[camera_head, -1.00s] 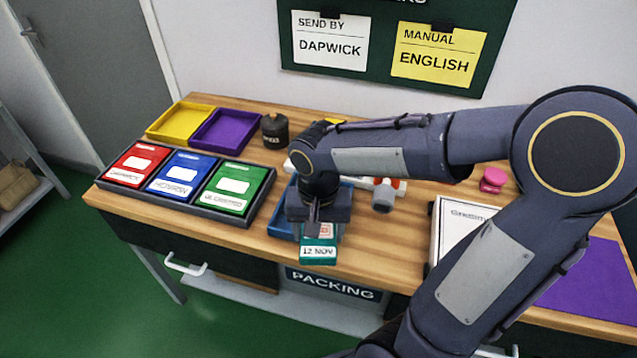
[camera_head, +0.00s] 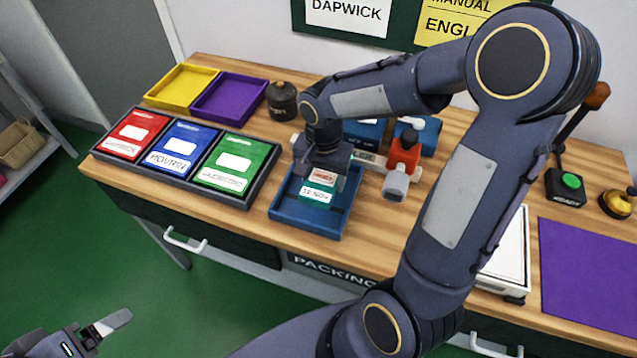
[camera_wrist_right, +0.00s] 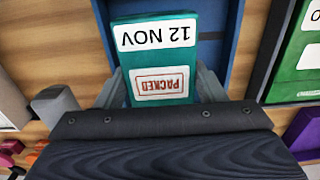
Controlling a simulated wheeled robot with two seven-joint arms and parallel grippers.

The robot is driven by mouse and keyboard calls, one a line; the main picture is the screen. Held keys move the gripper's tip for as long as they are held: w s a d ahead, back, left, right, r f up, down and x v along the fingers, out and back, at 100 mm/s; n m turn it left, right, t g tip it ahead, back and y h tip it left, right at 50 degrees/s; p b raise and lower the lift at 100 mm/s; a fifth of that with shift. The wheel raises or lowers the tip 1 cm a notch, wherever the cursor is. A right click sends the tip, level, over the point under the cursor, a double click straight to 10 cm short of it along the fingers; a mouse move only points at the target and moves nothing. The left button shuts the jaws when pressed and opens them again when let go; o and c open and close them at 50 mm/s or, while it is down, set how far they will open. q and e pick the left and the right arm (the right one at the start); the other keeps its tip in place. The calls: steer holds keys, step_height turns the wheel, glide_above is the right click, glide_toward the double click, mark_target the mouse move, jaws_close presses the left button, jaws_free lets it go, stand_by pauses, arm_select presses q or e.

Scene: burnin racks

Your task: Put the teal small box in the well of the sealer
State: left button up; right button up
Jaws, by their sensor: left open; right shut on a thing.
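The teal small box (camera_head: 318,190) is in my right gripper (camera_head: 325,176), which is shut on it. It bears a "12 NOV" label and a red "PACKED" mark, also seen in the right wrist view (camera_wrist_right: 160,60). The box is over the inside of a blue, open, tray-like well (camera_head: 297,225); I cannot tell whether it touches the floor. My left gripper (camera_head: 112,325) is open and empty at the bottom left, off the table.
A dark rack (camera_head: 240,193) holding red, blue and green boxes is left of the well. Yellow (camera_head: 180,88) and purple (camera_head: 230,98) trays are behind it. A red and grey device (camera_head: 402,165) stands close right. A white scale-like plate (camera_head: 508,252) and purple mat (camera_head: 590,265) lie farther right.

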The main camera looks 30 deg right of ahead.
mark_target(318, 172)
steer(key=w+f, duration=0.2)
steer(key=shift+f, duration=1.7)
steer(key=shift+f, duration=0.1)
steer(key=shift+f+b, duration=0.15)
steer(key=shift+b, duration=0.15)
steer(key=o, duration=1)
steer(key=shift+o, duration=0.2)
steer(key=shift+r, duration=0.2)
